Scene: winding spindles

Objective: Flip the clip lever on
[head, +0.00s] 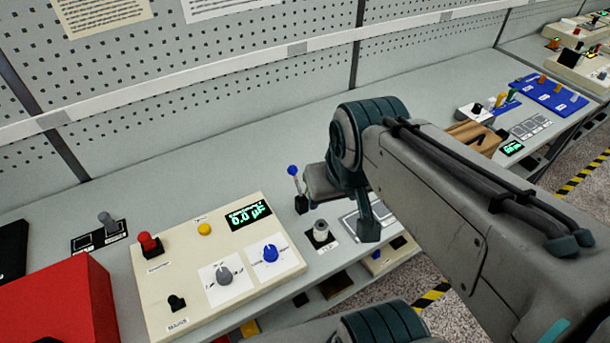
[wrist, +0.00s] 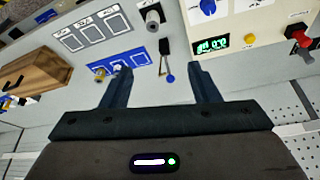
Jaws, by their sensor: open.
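A small lever with a blue ball tip (head: 292,171) stands on a dark base (head: 301,204) at the back of the bench, right of the cream control panel. No readable label marks it as the clip lever. In the wrist view its blue ball (wrist: 170,78) shows between the fingertips of my gripper (wrist: 161,70), with its dark base beyond. My gripper is open, with a finger on each side of the ball and visible gaps; contact is not visible. In the head view my wrist hides most of the fingers.
The cream panel (head: 160,302) holds a red plunger (head: 148,243), knobs and a lit display. A grey round knob (head: 321,231) stands close to the lever. A wooden block (wrist: 36,72) and blue plate (wrist: 118,65) lie nearby. A perforated wall (head: 240,65) rises behind the bench.

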